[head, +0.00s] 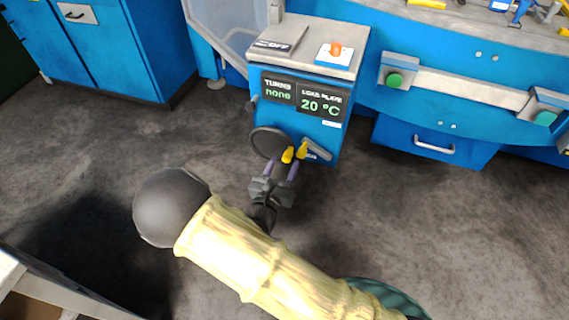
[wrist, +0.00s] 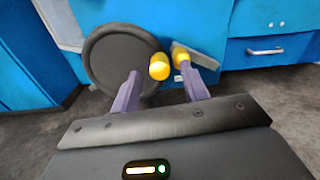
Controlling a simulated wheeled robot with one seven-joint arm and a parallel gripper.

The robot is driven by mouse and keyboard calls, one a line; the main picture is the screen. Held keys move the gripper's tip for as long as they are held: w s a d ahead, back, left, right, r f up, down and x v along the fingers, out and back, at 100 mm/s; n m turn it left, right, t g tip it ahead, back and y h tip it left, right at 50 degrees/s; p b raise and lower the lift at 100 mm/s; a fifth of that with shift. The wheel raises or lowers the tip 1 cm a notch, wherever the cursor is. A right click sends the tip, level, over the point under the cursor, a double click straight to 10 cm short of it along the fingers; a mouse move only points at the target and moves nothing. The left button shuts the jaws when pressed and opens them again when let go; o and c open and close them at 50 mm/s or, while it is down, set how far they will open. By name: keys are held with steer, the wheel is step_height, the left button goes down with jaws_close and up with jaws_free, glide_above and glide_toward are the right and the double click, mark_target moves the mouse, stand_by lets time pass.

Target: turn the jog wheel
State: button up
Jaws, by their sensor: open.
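The jog wheel (head: 266,141) is a dark round disc low on the front of the blue cabinet. It also shows in the wrist view (wrist: 108,58), upright and facing me. A yellow knob (wrist: 159,67) stands out at the wheel's right rim; it also shows in the head view (head: 288,155). My gripper (head: 281,169) is open, with its purple fingers pointing at the cabinet. In the wrist view the knob lies between and beyond the fingertips (wrist: 164,82); I cannot tell whether either touches it. The left finger overlaps the wheel's lower part.
A grey lever (head: 317,150) with a second yellow end (head: 302,149) sits just right of the wheel. The display (head: 295,96) reads "TURNS none" and "LOAD PLATE 20 °C". An orange switch (head: 336,49) is on top. A blue drawer (head: 425,147) lies right; the floor in front is clear.

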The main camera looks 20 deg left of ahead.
steer(key=shift+w, duration=0.75)
jaws_close()
